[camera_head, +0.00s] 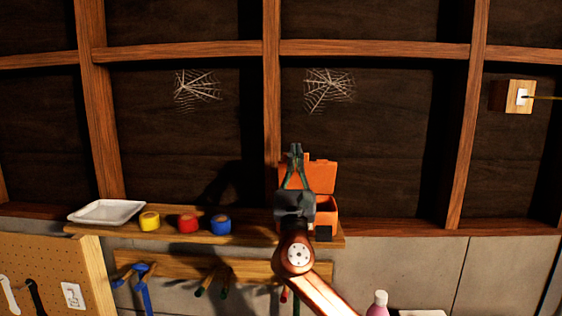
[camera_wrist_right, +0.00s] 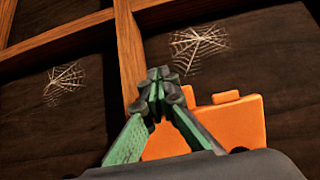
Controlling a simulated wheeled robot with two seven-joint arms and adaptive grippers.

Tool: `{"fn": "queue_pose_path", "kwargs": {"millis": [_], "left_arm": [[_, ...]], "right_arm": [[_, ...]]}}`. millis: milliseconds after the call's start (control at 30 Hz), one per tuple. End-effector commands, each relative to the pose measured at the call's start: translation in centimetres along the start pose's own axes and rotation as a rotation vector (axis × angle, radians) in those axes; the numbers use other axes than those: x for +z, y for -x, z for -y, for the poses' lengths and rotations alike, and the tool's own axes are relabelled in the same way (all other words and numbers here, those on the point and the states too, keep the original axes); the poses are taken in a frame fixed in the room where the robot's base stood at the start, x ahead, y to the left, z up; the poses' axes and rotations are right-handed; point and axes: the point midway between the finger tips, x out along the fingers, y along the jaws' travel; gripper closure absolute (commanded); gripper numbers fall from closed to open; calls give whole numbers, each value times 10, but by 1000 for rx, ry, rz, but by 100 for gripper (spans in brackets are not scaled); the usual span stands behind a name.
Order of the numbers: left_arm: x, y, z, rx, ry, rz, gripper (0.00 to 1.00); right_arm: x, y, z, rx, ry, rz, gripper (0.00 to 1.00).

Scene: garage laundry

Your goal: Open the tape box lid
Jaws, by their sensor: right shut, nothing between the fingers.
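The orange tape box (camera_head: 327,215) stands on the wooden shelf at its right end. Its orange lid (camera_head: 321,177) is raised at the back, so the box is open. In the right wrist view the lid (camera_wrist_right: 237,122) shows behind my fingers. My right gripper (camera_head: 295,152) is shut and empty, pointing up in front of the left part of the lid. It hides part of the box and lid. Its fingertips (camera_wrist_right: 158,80) meet in the wrist view; I cannot tell whether they touch the lid. My left gripper is not in view.
A yellow tape roll (camera_head: 149,221), a red roll (camera_head: 187,223) and a blue roll (camera_head: 221,224) sit on the shelf (camera_head: 260,238). A white tray (camera_head: 107,212) lies at its left end. Tools hang below. The stud wall stands behind.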

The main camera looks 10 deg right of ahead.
Motion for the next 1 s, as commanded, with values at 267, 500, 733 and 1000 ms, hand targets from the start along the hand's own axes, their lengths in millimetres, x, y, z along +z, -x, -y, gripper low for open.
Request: {"fn": "queue_pose_path", "kwargs": {"millis": [267, 500, 733, 1000], "left_arm": [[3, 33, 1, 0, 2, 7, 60], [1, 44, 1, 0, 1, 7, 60], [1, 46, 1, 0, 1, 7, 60], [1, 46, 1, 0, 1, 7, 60]], "right_arm": [[-5, -28, 10, -11, 7, -177, 100], [-13, -36, 7, -7, 4, -249, 100], [-16, -37, 5, -6, 4, -267, 100], [-17, -37, 5, -5, 4, -269, 100]]}}
